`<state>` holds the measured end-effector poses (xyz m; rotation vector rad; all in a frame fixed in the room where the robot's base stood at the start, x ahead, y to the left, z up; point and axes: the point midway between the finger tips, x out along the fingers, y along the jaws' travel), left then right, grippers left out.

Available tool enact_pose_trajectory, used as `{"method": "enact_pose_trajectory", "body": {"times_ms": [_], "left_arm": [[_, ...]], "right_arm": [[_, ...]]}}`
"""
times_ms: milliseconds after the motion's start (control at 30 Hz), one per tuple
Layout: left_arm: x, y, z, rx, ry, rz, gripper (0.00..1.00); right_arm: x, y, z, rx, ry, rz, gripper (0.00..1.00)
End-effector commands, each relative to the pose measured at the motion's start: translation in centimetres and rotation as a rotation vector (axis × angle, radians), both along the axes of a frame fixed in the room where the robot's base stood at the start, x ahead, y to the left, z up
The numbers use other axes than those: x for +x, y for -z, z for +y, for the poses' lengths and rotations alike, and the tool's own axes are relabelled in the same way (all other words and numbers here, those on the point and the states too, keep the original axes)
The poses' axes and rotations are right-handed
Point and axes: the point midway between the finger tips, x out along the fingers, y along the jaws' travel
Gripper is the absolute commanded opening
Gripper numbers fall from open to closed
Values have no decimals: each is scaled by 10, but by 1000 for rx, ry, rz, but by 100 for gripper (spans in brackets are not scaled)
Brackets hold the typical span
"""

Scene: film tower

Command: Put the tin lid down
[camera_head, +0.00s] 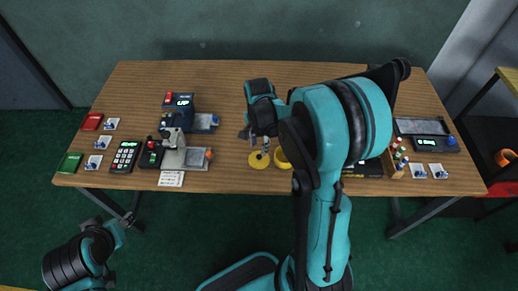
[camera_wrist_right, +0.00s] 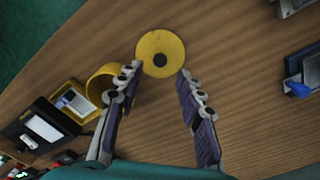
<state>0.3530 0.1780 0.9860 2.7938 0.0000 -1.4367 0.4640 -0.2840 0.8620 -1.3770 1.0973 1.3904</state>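The tin lid is a flat yellow disc (camera_head: 259,160) with a dark centre, lying near the table's front middle. It also shows in the right wrist view (camera_wrist_right: 160,53), just past my fingertips. The open yellow tin (camera_wrist_right: 103,83) stands beside it, partly hidden by my arm in the head view (camera_head: 281,158). My right gripper (camera_wrist_right: 159,68) is spread open with nothing between its fingers. In the head view the right gripper (camera_head: 261,143) points down just above the lid. My left gripper (camera_head: 115,232) is at the lower left, off the table; its fingers are unclear.
Left of the lid stand a grey device with an orange knob (camera_head: 185,157), a blue device reading UP (camera_head: 179,103) and a keypad (camera_head: 125,156). On the right are small bottles in a wooden rack (camera_head: 397,158) and a grey tray (camera_head: 421,127). The table's back middle is clear.

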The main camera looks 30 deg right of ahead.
Motion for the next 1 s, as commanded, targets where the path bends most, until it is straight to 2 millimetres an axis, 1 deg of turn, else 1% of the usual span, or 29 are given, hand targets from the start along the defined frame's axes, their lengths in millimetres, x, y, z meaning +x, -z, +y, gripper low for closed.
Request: {"method": "enact_pose_trajectory", "body": {"times_ms": [33, 100, 200, 367, 467, 567, 700, 800, 900, 1000], "left_arm": [[0, -9, 0, 0, 0, 0, 40], [0, -14, 0, 0, 0, 0, 40], [0, -19, 0, 0, 0, 0, 40], [0, -23, 0, 0, 0, 0, 40], [0, -23, 0, 0, 0, 0, 40], [0, -23, 0, 0, 0, 0, 40], [0, -23, 0, 0, 0, 0, 40], [0, -23, 0, 0, 0, 0, 40], [0, -23, 0, 0, 0, 0, 40], [0, -23, 0, 0, 0, 0, 40]], "right_arm": [[0, -16, 0, 0, 0, 0, 38], [0, -30, 0, 0, 0, 0, 38], [1, -45, 0, 0, 0, 0, 38], [0, -59, 1, 0, -5, -2, 38], [-3, -69, 6, -5, -54, -26, 38], [-14, -86, 20, -23, -184, -84, 38], [-39, -116, 46, -79, -470, -208, 38], [-58, -132, 64, -137, -686, -300, 38], [-77, -142, 80, -209, -890, -383, 38], [-93, -146, 91, -283, -1062, -449, 38]]}}
